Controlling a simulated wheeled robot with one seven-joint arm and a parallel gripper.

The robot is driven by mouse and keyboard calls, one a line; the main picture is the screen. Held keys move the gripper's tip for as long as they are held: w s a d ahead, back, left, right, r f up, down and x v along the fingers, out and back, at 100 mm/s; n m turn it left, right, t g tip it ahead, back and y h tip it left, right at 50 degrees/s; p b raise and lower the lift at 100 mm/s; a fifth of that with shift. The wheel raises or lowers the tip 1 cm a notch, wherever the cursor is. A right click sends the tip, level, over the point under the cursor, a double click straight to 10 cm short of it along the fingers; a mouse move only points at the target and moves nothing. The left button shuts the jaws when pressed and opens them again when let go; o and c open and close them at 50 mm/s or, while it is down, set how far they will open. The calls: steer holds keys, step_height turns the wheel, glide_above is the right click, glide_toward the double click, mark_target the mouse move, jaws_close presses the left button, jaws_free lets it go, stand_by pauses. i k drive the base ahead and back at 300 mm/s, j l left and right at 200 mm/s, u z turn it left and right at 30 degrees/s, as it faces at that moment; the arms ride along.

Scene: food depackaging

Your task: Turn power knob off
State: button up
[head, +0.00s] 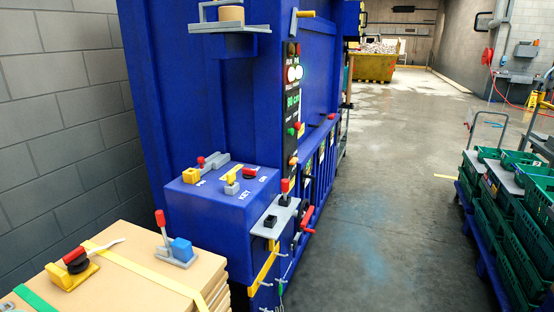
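The blue machine (162,90) stands left of centre. A blue box (207,209) on its front carries small controls and white lettering that seems to read "KEY" and, at the right, "ON". A dark round control with red on top (250,172) sits beside the "ON" lettering; I cannot tell whether it is the power knob or which way it is set. A black control strip (291,110) above has lights, buttons and a small orange knob (293,161) near its lower end. No label clearly reads "power". My gripper is not in view.
A stack of tan boards (135,262) at the lower left carries a yellow-based lever (73,270) and a blue clamp (181,250). Levers and handles stick out from the machine's right side. Green crates (507,235) stand at the right. The concrete floor (400,180) between is open.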

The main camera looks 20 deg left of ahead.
mark_target(248, 173)
steer(key=i+u, duration=0.35)
steer(key=i+l+u, duration=0.3)
steer(key=i, duration=0.25)
steer(key=i+l+u, duration=0.35)
steer(key=i+j, duration=0.1)
steer(key=i, duration=0.05)
